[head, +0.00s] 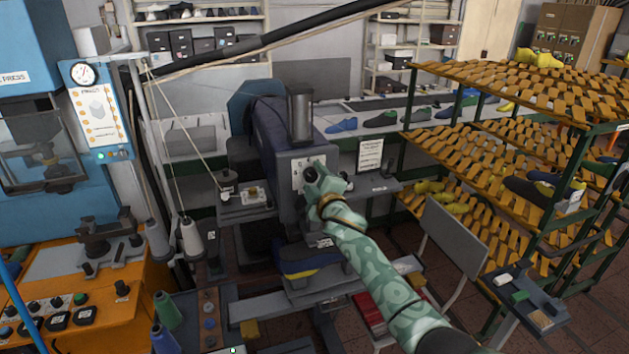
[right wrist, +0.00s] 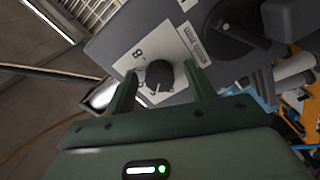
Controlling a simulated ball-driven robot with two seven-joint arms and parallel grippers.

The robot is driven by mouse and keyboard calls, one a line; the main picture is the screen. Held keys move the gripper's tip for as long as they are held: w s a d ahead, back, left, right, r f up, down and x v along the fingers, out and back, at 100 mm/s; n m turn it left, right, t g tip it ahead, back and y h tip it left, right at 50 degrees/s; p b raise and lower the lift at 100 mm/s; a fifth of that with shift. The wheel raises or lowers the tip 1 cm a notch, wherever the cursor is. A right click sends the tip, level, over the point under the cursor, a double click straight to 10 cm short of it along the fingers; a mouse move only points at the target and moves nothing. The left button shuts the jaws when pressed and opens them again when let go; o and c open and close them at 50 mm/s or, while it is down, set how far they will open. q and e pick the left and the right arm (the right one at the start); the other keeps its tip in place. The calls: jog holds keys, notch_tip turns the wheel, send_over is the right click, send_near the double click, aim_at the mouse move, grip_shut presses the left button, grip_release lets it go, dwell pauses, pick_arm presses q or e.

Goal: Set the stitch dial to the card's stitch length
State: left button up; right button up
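The stitch dial (right wrist: 161,78) is a black knob on a white plate (right wrist: 128,60) on the grey sewing machine (head: 275,135). A figure that looks like an 8 is printed on the plate; the other marks are hidden or too small to read. My right gripper (head: 316,174) is at the plate and hides the dial in the head view. In the right wrist view its two fingers (right wrist: 160,84) are apart, one on each side of the dial; I cannot tell whether they touch it. A white printed card (head: 370,155) stands right of the machine head, its text unreadable. My left gripper is not in view.
A green-framed rack (head: 410,125) of wooden slats with shoe lasts stands at the right. An orange bench (head: 95,285) with a blue press (head: 35,80) is at the left. Thread cones (head: 192,238) stand left of the machine. A grey seat (head: 452,240) is near my right arm.

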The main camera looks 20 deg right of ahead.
jog(key=shift+s, duration=0.35)
jog(key=s, duration=1.5)
jog(key=shift+s+d, duration=0.3)
